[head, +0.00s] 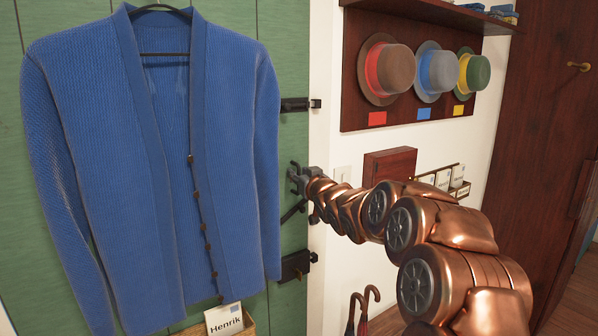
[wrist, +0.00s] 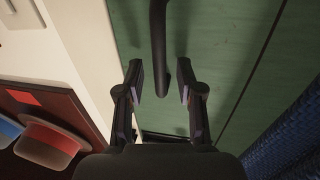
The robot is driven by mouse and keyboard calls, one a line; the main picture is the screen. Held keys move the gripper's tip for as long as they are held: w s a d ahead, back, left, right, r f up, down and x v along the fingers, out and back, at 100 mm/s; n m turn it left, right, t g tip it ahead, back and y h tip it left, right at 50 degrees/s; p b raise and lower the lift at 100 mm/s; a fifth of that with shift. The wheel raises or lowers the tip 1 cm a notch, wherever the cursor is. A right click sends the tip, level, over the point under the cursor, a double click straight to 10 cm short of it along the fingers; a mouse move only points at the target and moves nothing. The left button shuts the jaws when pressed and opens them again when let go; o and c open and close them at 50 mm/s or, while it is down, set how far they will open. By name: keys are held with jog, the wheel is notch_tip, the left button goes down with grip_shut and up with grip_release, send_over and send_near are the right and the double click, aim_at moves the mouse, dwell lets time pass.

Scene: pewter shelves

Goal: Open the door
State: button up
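The green door (head: 290,60) fills the left of the head view and the middle of the wrist view (wrist: 228,40). A black door handle (wrist: 158,30) runs down from the top of the wrist view, between the lines of my fingers. My gripper (wrist: 158,82) is open, with one finger on each side and nothing held. The handle's lower part bends toward the right finger; I cannot tell whether they touch. In the head view my gripper (head: 295,176) is at the door's right edge and largely hides the handle. The door looks closed.
A blue cardigan (head: 90,150) hangs on the door, left of my gripper. Right of the door are a white wall, a hat board (head: 357,30), a small red box (head: 390,165) and canes (head: 364,312).

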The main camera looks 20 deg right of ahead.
jog(key=shift+w, duration=0.25)
grip_shut()
dwell(0.6)
